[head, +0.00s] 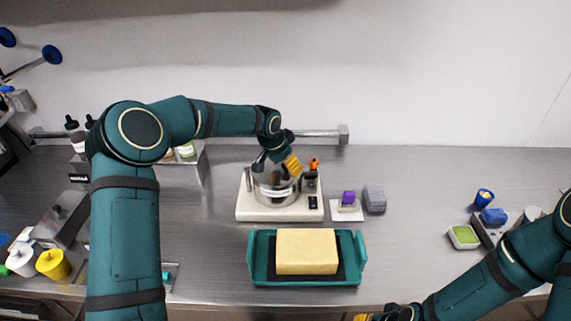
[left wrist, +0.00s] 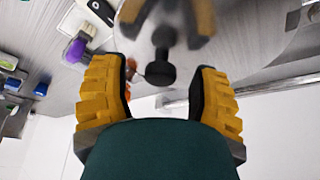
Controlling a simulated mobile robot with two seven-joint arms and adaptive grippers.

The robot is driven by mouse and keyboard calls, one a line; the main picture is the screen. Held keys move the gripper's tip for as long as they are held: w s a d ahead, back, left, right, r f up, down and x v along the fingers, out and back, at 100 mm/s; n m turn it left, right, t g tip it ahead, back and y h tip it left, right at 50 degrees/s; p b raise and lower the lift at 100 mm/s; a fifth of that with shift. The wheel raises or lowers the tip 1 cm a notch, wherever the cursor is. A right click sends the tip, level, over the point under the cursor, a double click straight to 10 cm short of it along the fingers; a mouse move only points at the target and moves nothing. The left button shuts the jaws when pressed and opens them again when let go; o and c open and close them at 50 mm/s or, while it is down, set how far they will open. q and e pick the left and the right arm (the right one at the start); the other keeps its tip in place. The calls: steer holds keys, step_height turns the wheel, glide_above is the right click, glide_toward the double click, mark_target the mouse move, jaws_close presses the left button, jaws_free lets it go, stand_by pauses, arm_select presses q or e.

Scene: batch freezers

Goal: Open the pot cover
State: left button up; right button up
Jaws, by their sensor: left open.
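A metal pot (head: 275,190) stands on a white base unit (head: 245,209) in the middle of the counter. My left gripper (head: 291,165) is over the pot and hides much of its top. In the left wrist view, my left gripper (left wrist: 160,85) is open, with one yellow finger on each side. The cover's black knob (left wrist: 160,68) shows ahead, between the finger directions, apart from both fingers. The shiny cover (left wrist: 170,20) mirrors the fingers. My right gripper (head: 375,317) is at the bottom edge, mostly cut off.
A teal tray (head: 262,270) with a yellow block (head: 306,250) lies in front of the base. A purple item (head: 348,198) and a grey block (head: 374,198) stand right of it. A wall rail (head: 325,134) runs behind. The counter between the grey block and green-filled dish (head: 464,236) is clear.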

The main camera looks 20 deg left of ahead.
arm_select(q)
jaws_close()
steer(key=shift+s, duration=0.2)
